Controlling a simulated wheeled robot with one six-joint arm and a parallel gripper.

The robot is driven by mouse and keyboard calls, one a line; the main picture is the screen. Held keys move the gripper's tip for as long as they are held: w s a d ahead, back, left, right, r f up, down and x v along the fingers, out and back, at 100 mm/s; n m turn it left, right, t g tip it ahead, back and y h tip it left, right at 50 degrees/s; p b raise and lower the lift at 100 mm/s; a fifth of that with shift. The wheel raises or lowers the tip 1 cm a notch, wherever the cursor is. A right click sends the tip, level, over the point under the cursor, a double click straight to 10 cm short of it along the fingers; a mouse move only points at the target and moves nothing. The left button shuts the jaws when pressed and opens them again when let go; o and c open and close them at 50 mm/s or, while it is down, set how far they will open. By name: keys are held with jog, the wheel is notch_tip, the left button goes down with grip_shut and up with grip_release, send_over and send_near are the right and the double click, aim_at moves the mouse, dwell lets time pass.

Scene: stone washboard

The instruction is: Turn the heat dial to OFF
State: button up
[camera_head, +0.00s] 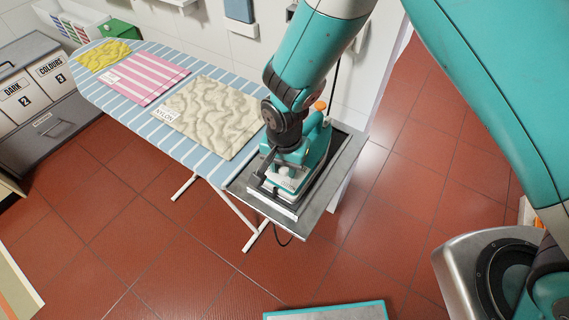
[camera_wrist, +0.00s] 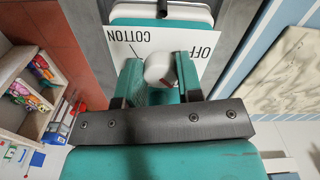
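The heat dial (camera_wrist: 159,68) is a white knob with a small red mark, seen in the wrist view. It stands on a white label plate (camera_wrist: 128,57) whose words OFF and COTTON appear upside down. OFF is at the plate's right and COTTON at its left, with a dark line near COTTON. My gripper (camera_wrist: 161,75) has its two teal fingers on either side of the dial, and the dial fills the gap between them. In the head view, my gripper (camera_head: 285,155) is low over the teal and white iron (camera_head: 311,160), partly hiding it. The dial's exact setting is unclear.
The iron is on a grey stand (camera_head: 345,160) at the end of a blue-striped ironing board (camera_head: 135,110). Folded beige (camera_head: 220,108), pink-striped (camera_head: 148,77) and yellow (camera_head: 103,54) cloths lie along the board.

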jog(key=shift+c, duration=0.6)
jog(key=shift+n, duration=0.4)
jog(key=shift+n+b, duration=0.55)
jog(key=shift+n, duration=0.35)
jog(key=shift+d+n+b, duration=0.1)
jog(key=shift+n+b, duration=0.3)
jog(key=shift+n, duration=1.5)
jog(key=o, duration=0.9)
jog(key=shift+r, duration=0.1)
